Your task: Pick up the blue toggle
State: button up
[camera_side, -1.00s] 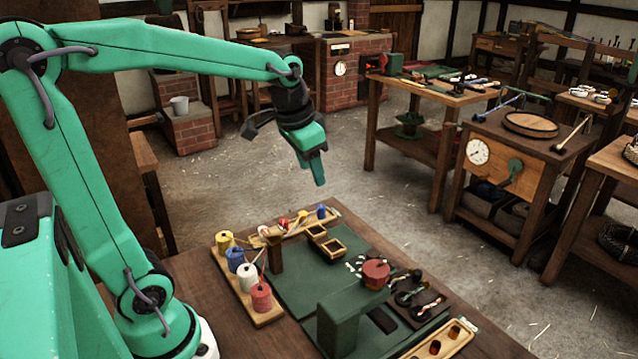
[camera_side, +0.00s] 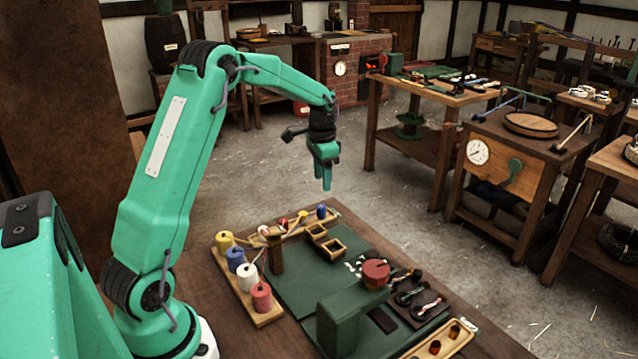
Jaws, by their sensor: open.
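A small blue piece (camera_side: 321,211), which looks like the blue toggle, stands at the far right end of a narrow wooden tray (camera_side: 260,236) at the back of the bench. A yellow piece (camera_side: 302,214) and a red-and-white piece (camera_side: 283,224) are in the same row to its left. My gripper (camera_side: 326,186) is pointing down in the air above the bench's back corner, apart from the blue piece. It is open and empty. The gap between its fingers is hard to see from this side.
Yellow, blue, white and red spools (camera_side: 247,278) stand on a board at the left, beside a dark wooden post (camera_side: 275,254). Small square wooden trays (camera_side: 333,249) sit near the blue piece. A green stand with a red drum (camera_side: 376,272) is at the front.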

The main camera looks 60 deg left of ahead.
aim_at(321, 206)
jog(key=shift+w+a+f, duration=0.15)
jog(key=shift+a+f, duration=0.25)
jog(key=shift+f, duration=0.15)
jog(key=shift+w+a+f, duration=0.15)
jog(key=shift+a+f, duration=0.25)
jog(key=shift+f, duration=1.45)
jog(key=shift+w+f, duration=0.1)
jog(key=shift+f, duration=2.5)
grip_shut()
